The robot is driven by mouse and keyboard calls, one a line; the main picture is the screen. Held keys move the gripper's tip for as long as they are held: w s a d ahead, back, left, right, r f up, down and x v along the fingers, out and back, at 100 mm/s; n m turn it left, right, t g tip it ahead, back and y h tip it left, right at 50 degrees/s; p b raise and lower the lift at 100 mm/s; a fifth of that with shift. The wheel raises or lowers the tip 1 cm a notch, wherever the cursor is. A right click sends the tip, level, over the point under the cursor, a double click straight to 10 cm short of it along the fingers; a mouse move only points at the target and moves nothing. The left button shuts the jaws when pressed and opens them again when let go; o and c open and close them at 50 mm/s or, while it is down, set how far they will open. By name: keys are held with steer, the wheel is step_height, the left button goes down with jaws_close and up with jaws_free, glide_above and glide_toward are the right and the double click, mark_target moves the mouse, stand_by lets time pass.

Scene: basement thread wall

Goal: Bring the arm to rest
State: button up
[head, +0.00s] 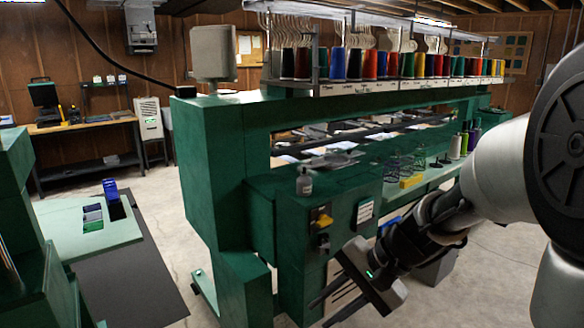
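My arm comes in from the right edge of the head view and reaches down and to the left. My gripper (318,315) hangs low in front of the green machine, its fingers pointing down and left. The two dark fingers stand apart with nothing between them. The gripper overlaps the lower front of the machine's green cabinet (262,222) in the picture; I cannot tell how far apart they are. A small green light shows on the wrist.
The long green machine carries a rack of coloured thread cones (385,64). A small bottle (304,181) and a yellow block (411,181) rest on its ledge. A pale green table (85,228) stands at left, a workbench (85,124) behind. Concrete floor (182,205) is clear between.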

steer(key=s+d+r+n+t+h, duration=0.2)
steer(key=s+d+r+n+h, duration=0.15)
steer(key=s+r, duration=0.2)
steer(key=s+d+r+n+t+h, duration=0.2)
steer(key=s+d+r+n+h, duration=0.1)
steer(key=s+r+n, duration=0.3)
step_height(320, 180, up, 14)
steer(key=s+m+p, duration=0.1)
steer(key=p, duration=1.5)
steer(key=shift+d+r, duration=0.15)
